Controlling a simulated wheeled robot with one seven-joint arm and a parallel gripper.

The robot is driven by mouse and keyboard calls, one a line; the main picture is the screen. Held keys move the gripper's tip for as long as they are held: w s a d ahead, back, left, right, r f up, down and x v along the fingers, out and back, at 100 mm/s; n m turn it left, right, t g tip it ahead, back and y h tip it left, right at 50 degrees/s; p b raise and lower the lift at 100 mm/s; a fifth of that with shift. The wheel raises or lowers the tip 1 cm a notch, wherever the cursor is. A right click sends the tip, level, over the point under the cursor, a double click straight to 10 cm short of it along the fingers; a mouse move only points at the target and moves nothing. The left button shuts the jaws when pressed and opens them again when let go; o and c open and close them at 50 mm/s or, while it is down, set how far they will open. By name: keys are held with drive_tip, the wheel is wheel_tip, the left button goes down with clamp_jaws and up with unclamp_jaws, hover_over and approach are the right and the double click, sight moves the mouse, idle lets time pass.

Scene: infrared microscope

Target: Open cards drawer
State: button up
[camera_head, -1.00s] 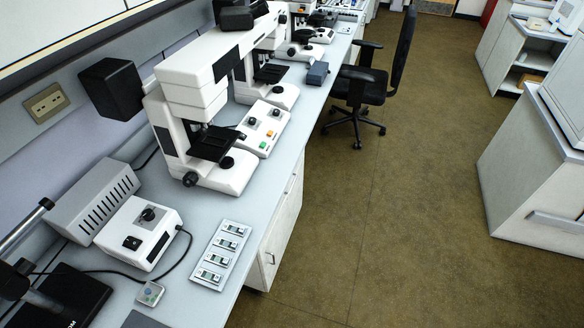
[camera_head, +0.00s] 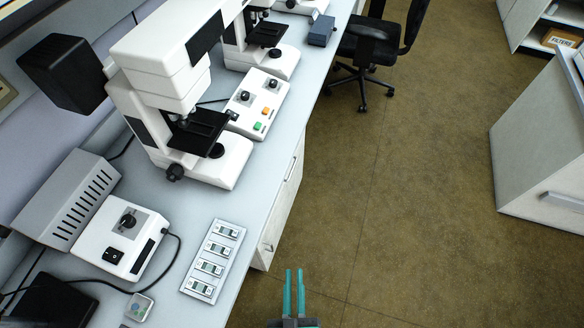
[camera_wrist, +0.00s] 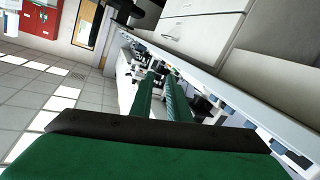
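My gripper (camera_head: 294,292) is at the bottom centre of the head view, over the open floor just right of the bench. Its two thin green fingers point away from me, parallel with a gap between them, and nothing is held. They also show in the wrist view (camera_wrist: 160,97). No drawer marked for cards is readable. All visible fronts look closed.
The bench (camera_head: 190,215) carries microscopes (camera_head: 180,110), a control box (camera_head: 125,237) and a slide tray (camera_head: 213,262). A black office chair (camera_head: 370,50) stands ahead by the bench. A white cabinet (camera_head: 535,150) with a handle is at right. The brown floor between is clear.

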drive_tip(key=w+f+n, duration=0.2)
drive_tip(key=w+f, duration=0.3)
drive_tip(key=n+t, duration=0.4)
drive_tip(key=n, duration=0.3)
approach(292, 170)
drive_tip(key=x, duration=1)
drive_tip(key=shift+f, duration=0.25)
clamp_jaws()
